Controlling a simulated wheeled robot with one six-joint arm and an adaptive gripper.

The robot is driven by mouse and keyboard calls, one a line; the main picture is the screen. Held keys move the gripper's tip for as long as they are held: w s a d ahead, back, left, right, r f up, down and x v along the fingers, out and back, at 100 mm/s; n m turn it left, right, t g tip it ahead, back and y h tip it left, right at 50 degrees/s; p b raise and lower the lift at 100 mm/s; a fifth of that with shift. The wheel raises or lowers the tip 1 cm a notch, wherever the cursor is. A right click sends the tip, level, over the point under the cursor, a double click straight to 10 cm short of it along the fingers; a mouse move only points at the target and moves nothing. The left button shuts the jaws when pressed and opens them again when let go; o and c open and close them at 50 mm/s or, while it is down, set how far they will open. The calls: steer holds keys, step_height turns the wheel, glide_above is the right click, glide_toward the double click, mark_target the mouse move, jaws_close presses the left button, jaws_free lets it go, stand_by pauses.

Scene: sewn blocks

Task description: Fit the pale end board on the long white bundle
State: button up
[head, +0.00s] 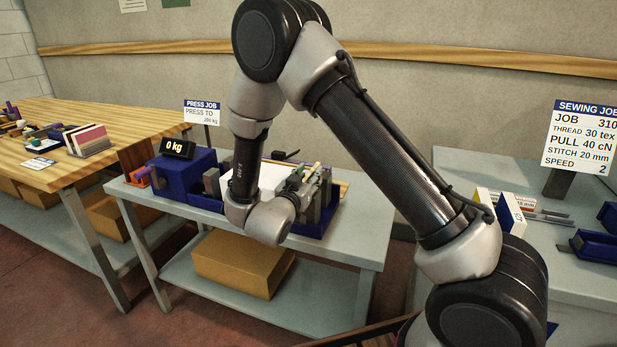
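A long white bundle (271,178) lies in the blue press on the middle bench, partly hidden behind my wrist. My arm reaches down over it from the right. My gripper (303,182) seems to be at the bundle's right end, among grey and dark parts that I cannot clearly separate from the press. Its fingers are too small and cluttered to tell whether they are open or shut. I cannot pick out the pale end board for certain; narrow pale edges show in that same cluster.
The press display (178,148) reads 0 kg. A wooden table (110,118) at left holds boards and small parts. A cardboard box (243,265) sits on the lower shelf. The grey sewing bench (465,160) at right holds blocks and blue trays. The middle bench's front right corner (355,235) is clear.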

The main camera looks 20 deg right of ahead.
steer(key=shift+s, duration=0.1)
steer(key=v, duration=1.1)
steer(key=shift+s+a, duration=0.2)
steer(key=shift+s, duration=0.1)
